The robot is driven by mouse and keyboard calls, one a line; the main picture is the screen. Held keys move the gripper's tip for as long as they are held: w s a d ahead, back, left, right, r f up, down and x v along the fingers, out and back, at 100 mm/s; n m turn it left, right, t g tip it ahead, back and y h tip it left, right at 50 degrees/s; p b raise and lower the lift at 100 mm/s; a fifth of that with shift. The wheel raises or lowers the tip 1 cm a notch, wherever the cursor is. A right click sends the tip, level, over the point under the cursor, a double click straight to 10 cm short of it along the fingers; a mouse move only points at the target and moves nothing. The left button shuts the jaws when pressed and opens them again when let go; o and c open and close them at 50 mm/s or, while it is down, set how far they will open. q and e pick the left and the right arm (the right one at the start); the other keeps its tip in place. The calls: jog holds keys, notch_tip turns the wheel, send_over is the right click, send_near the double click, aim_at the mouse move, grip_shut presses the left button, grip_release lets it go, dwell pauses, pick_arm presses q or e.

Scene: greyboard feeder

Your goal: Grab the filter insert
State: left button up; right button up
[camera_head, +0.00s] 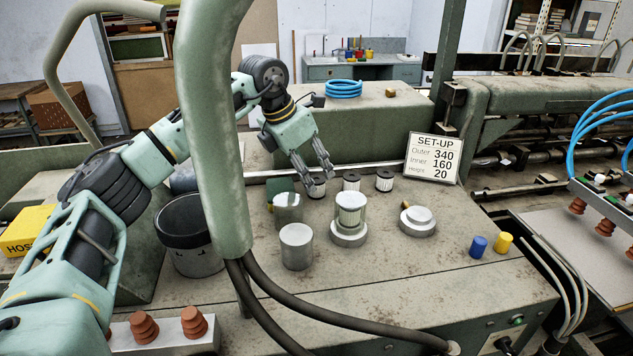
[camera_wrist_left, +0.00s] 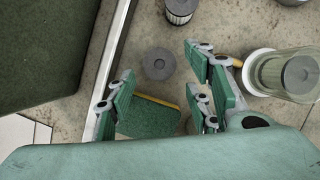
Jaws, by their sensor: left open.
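Small filter inserts with dark ends and pale pleated sides stand on the bench. The nearest insert (camera_head: 315,190) is at my left gripper's fingertips, partly hidden by them. In the left wrist view this insert (camera_wrist_left: 158,63) shows as a dark disc with a central hole, ahead of and between the fingers. Two more inserts, the middle one (camera_head: 351,181) and the right one (camera_head: 384,180), stand beside it. My right gripper is not visible.
A green-and-yellow sponge (camera_wrist_left: 150,114) lies close to the left fingers. Metal cylinders (camera_head: 296,247), a dark-rimmed bucket (camera_head: 187,245) and a stepped metal part (camera_head: 417,222) stand nearby. A set-up sign (camera_head: 434,157) is at the back.

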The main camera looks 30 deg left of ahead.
aim_at(313, 179)
pick_arm(q)
jog(key=x, duration=0.2)
jog(key=p+x, duration=0.1)
jog(key=shift+w+a+f, duration=0.2)
jog(key=shift+w+f, duration=0.1)
jog(key=shift+f, duration=0.2)
jog(key=c, duration=1)
jog(key=shift+r, duration=0.1)
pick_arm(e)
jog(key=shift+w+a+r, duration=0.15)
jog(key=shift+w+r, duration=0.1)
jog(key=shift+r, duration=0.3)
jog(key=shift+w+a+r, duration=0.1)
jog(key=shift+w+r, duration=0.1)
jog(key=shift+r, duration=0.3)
